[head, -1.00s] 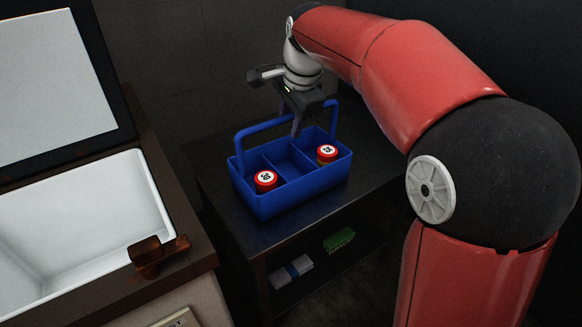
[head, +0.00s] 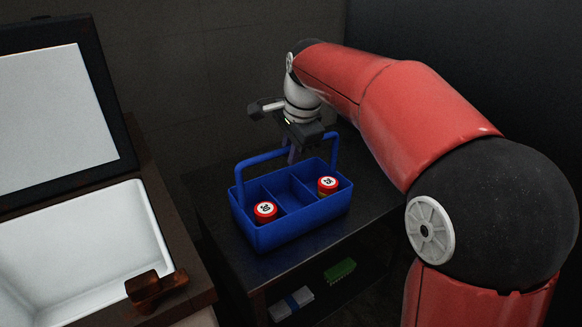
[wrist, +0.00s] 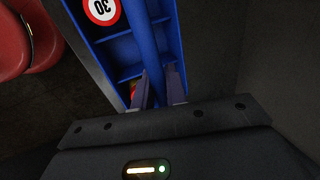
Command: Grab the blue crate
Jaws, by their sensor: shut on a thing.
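The blue crate (head: 290,226) stands on the dark side table, with a carrying handle arched over it and dividers inside. Two red-lidded jars with white labels sit in it, one in the left compartment (head: 265,211) and one in the right compartment (head: 327,185). My gripper (head: 293,155) is over the crate at the top bar of the handle. In the wrist view my gripper's fingers (wrist: 160,88) lie on both sides of the blue handle bar (wrist: 143,40) and are shut on it. Part of the handle is hidden by my gripper in the head view.
The dark table (head: 225,225) has a lower shelf with a green brush (head: 340,270) and a white-and-blue item (head: 291,303). On the left is an open white tank (head: 90,250) with a raised lid (head: 60,110) and a brown latch (head: 156,289). A dark wall rises behind.

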